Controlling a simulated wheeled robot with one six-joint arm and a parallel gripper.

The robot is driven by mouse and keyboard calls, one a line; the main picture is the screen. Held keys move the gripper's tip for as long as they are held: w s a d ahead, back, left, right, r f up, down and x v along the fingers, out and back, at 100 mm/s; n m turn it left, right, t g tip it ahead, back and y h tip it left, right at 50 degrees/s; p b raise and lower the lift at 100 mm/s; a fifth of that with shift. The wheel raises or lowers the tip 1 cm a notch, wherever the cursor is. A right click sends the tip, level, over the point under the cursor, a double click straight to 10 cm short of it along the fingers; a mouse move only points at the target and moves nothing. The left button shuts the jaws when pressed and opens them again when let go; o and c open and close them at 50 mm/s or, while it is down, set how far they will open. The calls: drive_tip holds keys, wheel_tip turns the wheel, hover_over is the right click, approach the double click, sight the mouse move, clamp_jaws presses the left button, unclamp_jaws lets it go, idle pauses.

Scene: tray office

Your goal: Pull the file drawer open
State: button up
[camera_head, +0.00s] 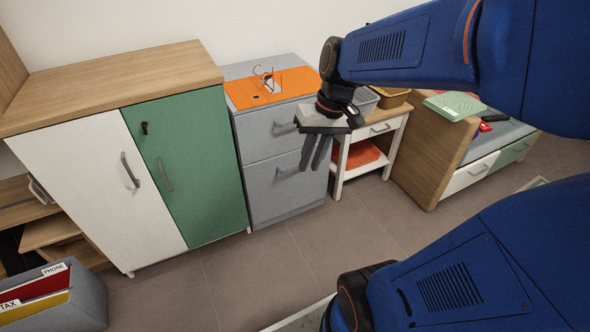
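A grey file cabinet (242,147) stands in the middle of the view with two drawers, both closed. The upper drawer (257,135) and the lower drawer (262,193) each have a grey bar handle. The upper handle (284,128) is left of my gripper's body, and the lower handle (287,171) is left of its fingertips. My gripper (312,168) points down in front of the cabinet's right side. Its two dark fingers are apart with a narrow gap, and nothing shows between them. It covers part of the cabinet's right edge.
A cupboard with a white door (95,190) and a green door (190,165) stands close on the left. A small side table (392,122) stands to the right. A grey file box (85,300) is at the lower left. Floor in front is clear.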

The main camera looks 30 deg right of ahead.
drive_tip(key=w+d+f+m+g+y, duration=0.1)
drive_tip(key=w+d+f+y, duration=0.1)
drive_tip(key=w+d+f, duration=0.3)
drive_tip(key=w+d+f+m+y, duration=0.2)
drive_tip(key=w+f+y, duration=0.1)
drive_tip(key=w, duration=0.4)
drive_tip(key=w+d+f+m+g+y, duration=0.1)
drive_tip(key=w+d+f+y, duration=0.1)
drive_tip(key=w+d+f, duration=0.3)
drive_tip(key=w+d+f+m+t+y, duration=0.2)
drive_tip(key=w+d+f+y, duration=0.1)
drive_tip(key=w+d+f, duration=0.3)
drive_tip(key=m+t+y, duration=0.2)
drive_tip(key=t, duration=0.2)
approach(295, 168)
drive_tip(key=shift+m, duration=0.3)
drive_tip(key=x, duration=1)
drive_tip(key=shift+w+d+f, duration=0.1)
drive_tip(key=shift+w+f, duration=0.05)
drive_tip(key=shift+f, duration=0.15)
clamp_jaws()
